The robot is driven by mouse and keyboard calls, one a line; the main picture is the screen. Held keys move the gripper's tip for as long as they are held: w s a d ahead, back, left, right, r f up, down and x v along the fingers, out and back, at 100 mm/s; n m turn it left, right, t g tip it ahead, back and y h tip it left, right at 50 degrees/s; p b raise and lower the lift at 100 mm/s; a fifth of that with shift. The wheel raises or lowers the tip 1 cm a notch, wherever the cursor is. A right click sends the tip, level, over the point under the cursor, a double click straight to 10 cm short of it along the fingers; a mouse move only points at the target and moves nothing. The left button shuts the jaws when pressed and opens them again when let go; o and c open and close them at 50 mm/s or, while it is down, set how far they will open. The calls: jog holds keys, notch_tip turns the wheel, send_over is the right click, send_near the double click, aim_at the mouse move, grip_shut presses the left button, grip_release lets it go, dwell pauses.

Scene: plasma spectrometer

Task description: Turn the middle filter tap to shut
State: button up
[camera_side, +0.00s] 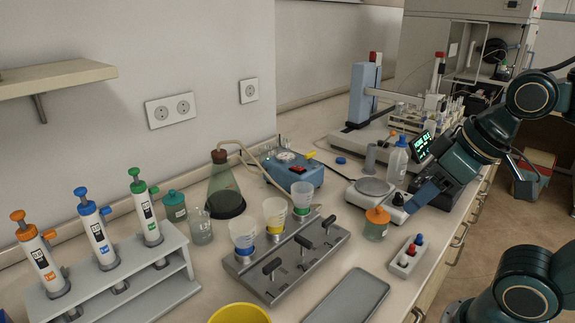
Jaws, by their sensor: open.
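A grey filter manifold (297,281) stands on the bench in the middle of the view. It carries three clear cups with blue, yellow and green bands. Three black taps sit along its front. The middle tap (303,243) is below the yellow-banded cup (275,214). The other taps are at front left (271,267) and back right (328,223). The small handles make their exact angles hard to read. My gripper (418,199), with blue fingers, is open, well to the right of the taps and apart from them, near the balance.
An orange-capped jar (376,224), a balance (370,193) and a small rack with red and blue caps (407,256) stand between my gripper and the manifold or close by. A grey tray (349,298) and yellow bowl (240,314) lie in front. A flask (225,187) stands behind.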

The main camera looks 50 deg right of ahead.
jog(key=shift+o, duration=0.4)
jog(key=shift+w+r+n, duration=0.15)
jog(key=shift+w+n, duration=0.15)
jog(key=shift+w, duration=0.05)
jog(key=n+g, duration=0.6)
jog(key=n, duration=1.1)
send_over(303, 239)
notch_tip(303, 239, down, 4)
jog(key=shift+r, duration=0.2)
jog(key=shift+f, duration=0.1)
notch_tip(303, 239, down, 14)
jog(key=shift+r, duration=0.2)
jog(key=c, duration=1)
